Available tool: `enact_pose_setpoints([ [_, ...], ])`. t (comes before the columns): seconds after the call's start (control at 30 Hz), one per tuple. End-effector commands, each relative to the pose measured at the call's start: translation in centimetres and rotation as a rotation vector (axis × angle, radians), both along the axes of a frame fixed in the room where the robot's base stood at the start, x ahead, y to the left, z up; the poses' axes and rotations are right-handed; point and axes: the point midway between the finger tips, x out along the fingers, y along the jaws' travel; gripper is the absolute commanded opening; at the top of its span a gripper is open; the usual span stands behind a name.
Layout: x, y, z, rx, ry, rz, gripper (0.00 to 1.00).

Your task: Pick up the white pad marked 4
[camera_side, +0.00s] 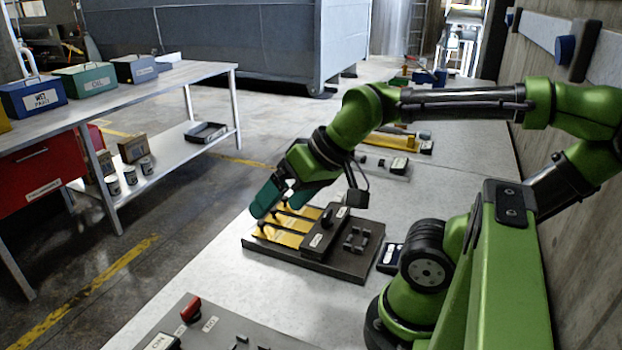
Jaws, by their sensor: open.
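I cannot make out a white pad marked 4. Small whitish pads (389,254) sit on a small black holder (396,268) on the bench, but any marks on them are too small to read. My gripper (280,207) has teal fingers and is open. It points down and left over the yellow slotted part of a dark block (335,264), left of the black holder. The fingers hide some of the yellow part. I cannot tell whether they touch it.
The dark block carries a black knob (327,220) and a white label. A grey panel with a red switch (191,308) lies at the near edge. A yellow device (385,140) stands farther back. The pale bench (205,258) is clear left of the block.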

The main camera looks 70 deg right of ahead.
Motion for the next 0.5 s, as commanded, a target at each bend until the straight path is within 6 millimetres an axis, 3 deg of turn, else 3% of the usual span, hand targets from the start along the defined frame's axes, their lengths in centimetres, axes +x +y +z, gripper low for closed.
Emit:
enact_pose_setpoints([
  [0.17,0.2,-0.7,-0.4,0.000,0.018,-0.031,0.88],
  [0.27,1.3,-2.8,-1.4,0.006,0.079,-0.113,0.88],
  [0.37,3.4,-6.6,-1.8,0.003,0.151,-0.216,0.88],
  [0.5,6.2,-13.9,-2.3,-0.047,0.262,-0.275,0.88],
])
